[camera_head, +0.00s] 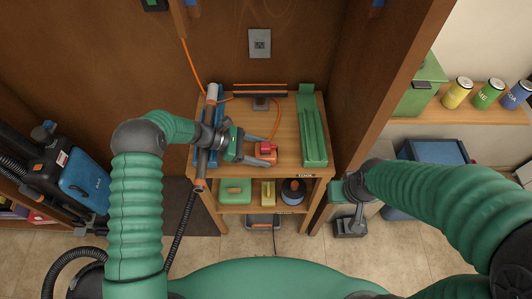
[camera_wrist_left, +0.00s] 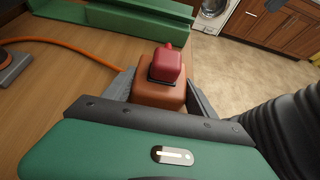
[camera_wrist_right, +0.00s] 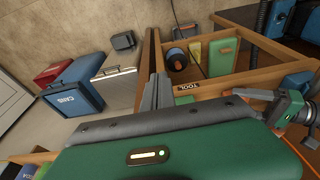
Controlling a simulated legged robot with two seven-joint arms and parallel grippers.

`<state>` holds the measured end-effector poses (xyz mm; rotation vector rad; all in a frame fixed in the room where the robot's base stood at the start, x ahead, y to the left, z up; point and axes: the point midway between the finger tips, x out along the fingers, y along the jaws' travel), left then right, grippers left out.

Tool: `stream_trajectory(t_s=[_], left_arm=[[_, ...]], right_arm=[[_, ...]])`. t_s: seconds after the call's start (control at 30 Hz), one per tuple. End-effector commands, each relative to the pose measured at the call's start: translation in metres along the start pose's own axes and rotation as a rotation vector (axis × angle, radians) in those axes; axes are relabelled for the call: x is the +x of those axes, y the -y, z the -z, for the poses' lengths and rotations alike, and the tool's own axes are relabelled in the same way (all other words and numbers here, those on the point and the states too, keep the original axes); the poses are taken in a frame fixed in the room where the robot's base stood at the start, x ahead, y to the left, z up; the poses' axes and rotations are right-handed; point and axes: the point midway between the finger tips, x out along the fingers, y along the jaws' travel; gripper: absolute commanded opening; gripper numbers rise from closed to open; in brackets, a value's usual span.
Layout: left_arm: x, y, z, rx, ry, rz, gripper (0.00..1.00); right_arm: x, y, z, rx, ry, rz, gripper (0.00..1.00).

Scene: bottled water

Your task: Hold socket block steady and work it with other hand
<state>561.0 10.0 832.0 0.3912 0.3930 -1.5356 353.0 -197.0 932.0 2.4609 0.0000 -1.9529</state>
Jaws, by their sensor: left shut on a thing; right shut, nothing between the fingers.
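The socket block is an orange block with a red plug (camera_wrist_left: 167,65) seated on its top. In the left wrist view the block (camera_wrist_left: 158,94) sits between my left gripper's two grey fingers, which are shut on its sides. In the head view my left gripper (camera_head: 268,154) holds the block (camera_head: 270,146) over the front right part of the wooden bench top. An orange cord (camera_wrist_left: 60,40) leads away from the block. My right gripper (camera_wrist_right: 158,92) is shut and empty. In the head view it (camera_head: 350,226) hangs right of the bench, apart from the block.
A green tray (camera_head: 312,130) lies along the bench's right side. A grey tube (camera_head: 205,155) lies on its left. The shelf below holds a green box (camera_head: 235,190), a yellow item and a dark spool (camera_head: 293,190). A wooden partition (camera_head: 365,90) rises at the right.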

Motion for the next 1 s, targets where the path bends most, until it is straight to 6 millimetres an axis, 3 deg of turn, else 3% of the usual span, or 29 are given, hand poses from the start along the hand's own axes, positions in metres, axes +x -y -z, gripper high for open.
stream_trajectory(t_s=[0.43,0.57,0.67,0.83,1.0], left_arm=[[0.000,0.000,0.000,0.000,0.000,-0.001,0.30],[0.000,-0.001,0.000,0.000,0.000,-0.001,0.30],[0.000,-0.001,-0.001,0.000,0.001,-0.001,0.30],[0.000,-0.001,-0.001,0.000,0.001,-0.001,0.30],[0.000,0.000,-0.001,0.001,0.001,-0.001,0.30]], right_arm=[[0.000,0.000,0.000,0.000,0.000,0.000,0.00],[-0.001,0.002,0.005,-0.001,0.001,0.002,0.16],[-0.001,0.011,0.030,-0.005,0.016,0.007,0.29],[0.000,0.052,0.102,-0.012,0.077,0.019,0.51],[0.001,0.110,0.166,-0.013,0.144,0.020,0.53]])
